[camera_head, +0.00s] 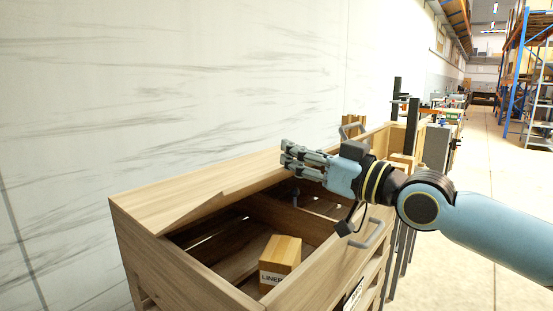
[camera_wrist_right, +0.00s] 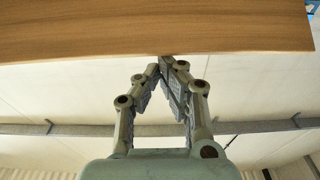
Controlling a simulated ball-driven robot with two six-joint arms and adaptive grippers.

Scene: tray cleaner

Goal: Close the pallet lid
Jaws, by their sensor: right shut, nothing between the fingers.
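The wooden pallet box (camera_head: 330,275) stands in front of me with its top partly open. A light wooden panel that looks like the lid (camera_head: 180,197) lies along its back left side; I cannot tell its exact angle. My right gripper (camera_head: 285,155) is over the back of the box, at the panel's right end. In the right wrist view, its fingertips (camera_wrist_right: 167,60) meet, with nothing between them. A wooden board (camera_wrist_right: 150,28) spans the top of that view, with the fingertips at its edge; contact is unclear. My left gripper is out of view.
A marble-patterned wall (camera_head: 150,90) stands close behind. Open floor (camera_head: 495,180) lies to the right, with shelving (camera_head: 515,60) beyond.

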